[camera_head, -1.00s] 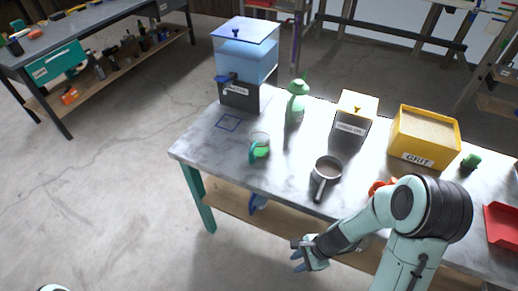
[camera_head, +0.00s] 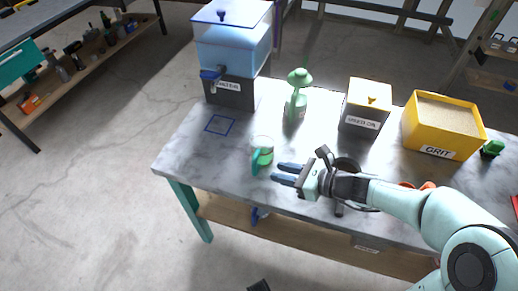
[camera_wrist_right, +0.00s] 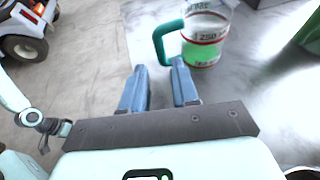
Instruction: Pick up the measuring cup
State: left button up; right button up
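The measuring cup (camera_head: 264,145) is clear, with red markings, green in its lower part and a teal handle. It stands upright on the grey table (camera_head: 190,155). My right gripper (camera_head: 280,172) is open and empty just right of the cup, its blue fingers pointing toward it. In the right wrist view the cup (camera_wrist_right: 208,38) is beyond the fingers (camera_wrist_right: 160,68). Its handle is close to the right fingertip; I cannot tell whether they touch. A dark part at the bottom of the head view may be my left gripper (camera_head: 259,286), but its fingers are not clear.
A grey mug-like vessel (camera_head: 347,164) is partly hidden by my right arm. A blue square outline (camera_head: 220,125) marks clear table.

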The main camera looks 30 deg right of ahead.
aim_at(254, 167)
jog(key=b+x, duration=0.1)
jog(key=x, duration=0.3)
jog(key=shift+w+a+f, duration=0.15)
jog(key=shift+w+f, duration=0.1)
jog(key=b+x, duration=0.1)
jog(key=x, duration=0.3)
jog(key=shift+a+f, duration=0.1)
jog(key=shift+f, duration=0.1)
jog(key=shift+w+a+f+b, duration=0.1)
jog(key=shift+w+a+b, duration=0.2)
jog(key=shift+w, duration=0.15)
pick_arm(q)
jog(key=w+a+f+t, duration=0.1)
jog(key=w+a+f, duration=0.1)
jog(key=w+f, duration=0.1)
jog(key=shift+w+f+y, duration=0.3)
jog(key=shift+w+f, duration=0.05)
jog(key=shift+w, duration=0.35)
pick_arm(e)
jog(key=shift+d, duration=0.1)
grip_shut()
